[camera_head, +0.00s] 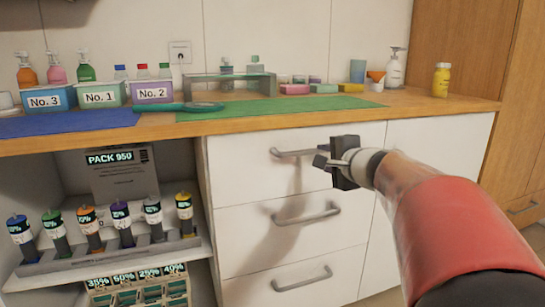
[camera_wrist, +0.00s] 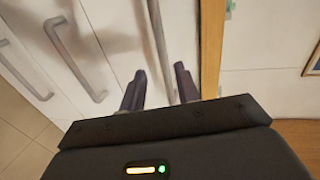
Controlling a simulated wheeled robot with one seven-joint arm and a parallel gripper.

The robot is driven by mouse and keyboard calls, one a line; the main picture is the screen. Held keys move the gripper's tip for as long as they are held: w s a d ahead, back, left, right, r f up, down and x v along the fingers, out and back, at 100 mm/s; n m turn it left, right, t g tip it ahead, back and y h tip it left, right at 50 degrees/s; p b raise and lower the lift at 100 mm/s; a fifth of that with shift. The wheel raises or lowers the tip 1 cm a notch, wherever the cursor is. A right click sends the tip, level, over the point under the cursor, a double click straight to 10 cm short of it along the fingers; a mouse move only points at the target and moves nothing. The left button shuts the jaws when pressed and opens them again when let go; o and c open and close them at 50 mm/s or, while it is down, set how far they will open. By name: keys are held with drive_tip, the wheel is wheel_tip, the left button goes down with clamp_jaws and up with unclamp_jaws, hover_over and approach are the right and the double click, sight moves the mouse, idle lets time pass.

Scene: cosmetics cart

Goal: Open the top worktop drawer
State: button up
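The top worktop drawer (camera_head: 238,165) has a white front and is closed under the wooden worktop. Its grey bar handle (camera_head: 291,153) runs level across the front, and my gripper (camera_head: 322,154) is at the handle's right end in the head view. In the wrist view my gripper (camera_wrist: 160,70) is open, with its two dark fingers apart. The top drawer's handle (camera_wrist: 157,28) shows between and beyond the fingertips, running lengthwise between them. I cannot tell whether a finger touches it. My gripper hides the handle's right end in the head view.
Two more closed drawers with bar handles (camera_head: 306,214) (camera_head: 302,279) lie below. The worktop edge (camera_head: 240,123) overhangs just above my gripper. Open shelves with bottles (camera_head: 122,226) are at the left, and a plain white panel (camera_head: 432,150) is at the right.

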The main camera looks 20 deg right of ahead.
sight(314, 152)
drive_tip(key=shift+w+d, duration=0.35)
drive_tip(key=shift+w, duration=0.45)
drive_tip(key=x, duration=0.6)
drive_tip(key=shift+w, duration=0.35)
clamp_jaws()
